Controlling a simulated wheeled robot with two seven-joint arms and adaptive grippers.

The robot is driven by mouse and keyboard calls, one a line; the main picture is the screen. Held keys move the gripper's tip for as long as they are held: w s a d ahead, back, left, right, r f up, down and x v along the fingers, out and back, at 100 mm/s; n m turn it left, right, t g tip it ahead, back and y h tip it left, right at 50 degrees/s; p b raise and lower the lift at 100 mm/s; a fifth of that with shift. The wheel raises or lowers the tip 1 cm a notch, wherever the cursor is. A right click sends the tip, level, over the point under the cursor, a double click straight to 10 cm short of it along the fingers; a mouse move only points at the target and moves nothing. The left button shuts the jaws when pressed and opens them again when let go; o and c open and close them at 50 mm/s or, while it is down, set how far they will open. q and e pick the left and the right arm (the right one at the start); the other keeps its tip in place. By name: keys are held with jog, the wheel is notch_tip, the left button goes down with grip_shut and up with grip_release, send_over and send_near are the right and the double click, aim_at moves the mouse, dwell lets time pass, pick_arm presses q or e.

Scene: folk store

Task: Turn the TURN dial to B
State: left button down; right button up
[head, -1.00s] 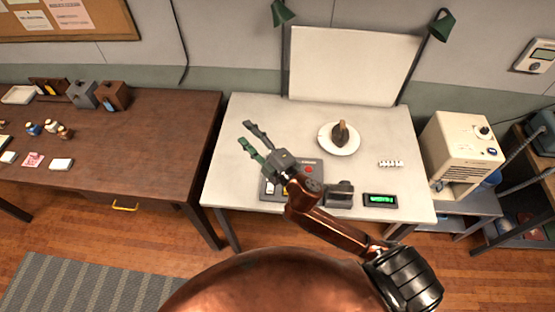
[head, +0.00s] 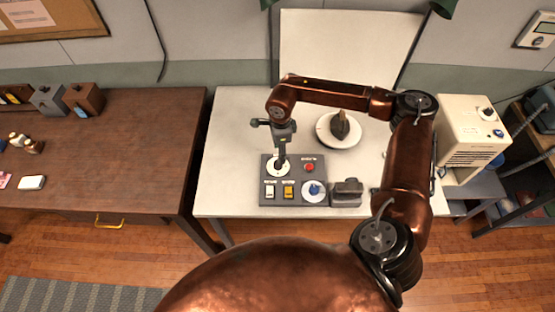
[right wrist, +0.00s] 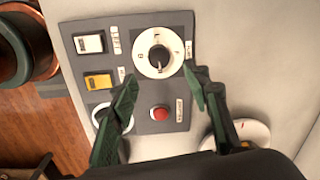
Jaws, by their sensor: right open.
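The control panel (head: 293,204) lies on the white table. Its white dial with a grey knob, the TURN dial (right wrist: 145,66), shows in the right wrist view with letters around its rim, a B at its left side. Where the knob points is hard to tell. In the head view the dial (head: 271,171) is partly covered by my right gripper (head: 281,160), which points down over it. In the right wrist view my right gripper (right wrist: 160,80) is open and empty, its fingertips just below the dial on either side. My left gripper is not in view.
The panel also has a red button (right wrist: 160,113), a white switch (right wrist: 89,43), a yellow switch (right wrist: 98,82) and a blue-knobbed dial (head: 313,190). A dark device (head: 347,190) stands right of it. A plate (head: 325,138) with a brown object sits behind. The table's left part is clear.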

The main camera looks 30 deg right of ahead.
aim_at(278, 165)
notch_tip(278, 165, down, 8)
jog(key=shift+w+r+p, duration=0.15)
jog(key=shift+r+p, duration=0.05)
jog(key=shift+p, duration=0.1)
jog(key=shift+c, duration=0.3)
jog(key=c, duration=1.1)
